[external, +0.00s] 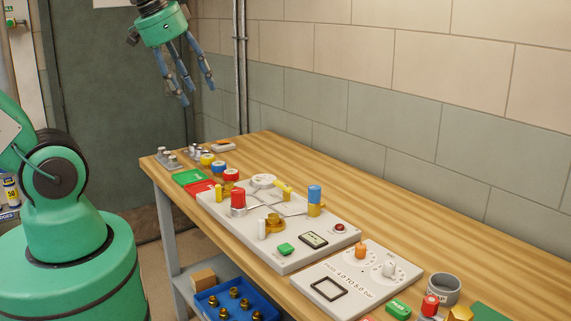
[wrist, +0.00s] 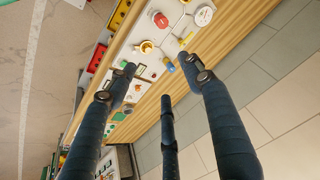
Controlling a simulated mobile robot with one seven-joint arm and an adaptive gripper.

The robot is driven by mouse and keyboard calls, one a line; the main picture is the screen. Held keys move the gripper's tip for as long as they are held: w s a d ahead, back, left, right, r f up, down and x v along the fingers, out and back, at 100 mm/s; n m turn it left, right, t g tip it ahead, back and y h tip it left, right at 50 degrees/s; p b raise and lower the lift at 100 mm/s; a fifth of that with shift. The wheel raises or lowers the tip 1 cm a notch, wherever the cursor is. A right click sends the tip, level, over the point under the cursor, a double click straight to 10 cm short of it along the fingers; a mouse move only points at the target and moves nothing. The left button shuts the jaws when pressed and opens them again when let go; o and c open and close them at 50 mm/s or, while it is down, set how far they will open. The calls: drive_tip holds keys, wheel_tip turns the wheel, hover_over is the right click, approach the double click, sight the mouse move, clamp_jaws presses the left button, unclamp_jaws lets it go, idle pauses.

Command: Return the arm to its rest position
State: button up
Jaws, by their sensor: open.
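My gripper (external: 186,84) hangs high above the far left end of the workbench, in front of the grey door. Its blue-grey fingers point down and are spread open with nothing between them. It is well clear of everything on the bench. In the wrist view the open fingers (wrist: 158,85) reach forward over the bench, with the valve panel (wrist: 135,52) beyond them. My green arm leaves the top of the external view, so its middle links are hidden.
The wooden workbench (external: 400,215) carries a grey valve panel (external: 290,255), a dial panel (external: 338,293) and small coloured parts. A grey cup (external: 444,289) stands at front right. A blue bin (external: 232,301) sits below. The tiled wall (external: 420,85) runs behind the bench.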

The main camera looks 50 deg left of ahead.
drive_tip(key=shift+s+d+r+n+t+b, duration=0.1)
drive_tip(key=shift+s+r+n+t+b, duration=0.15)
drive_tip(key=shift+s+n, duration=0.4)
drive_tip(key=shift+s+d+r+n+t+b, duration=0.15)
drive_tip(key=shift+s+r+n, duration=0.2)
drive_tip(key=shift+s, duration=0.5)
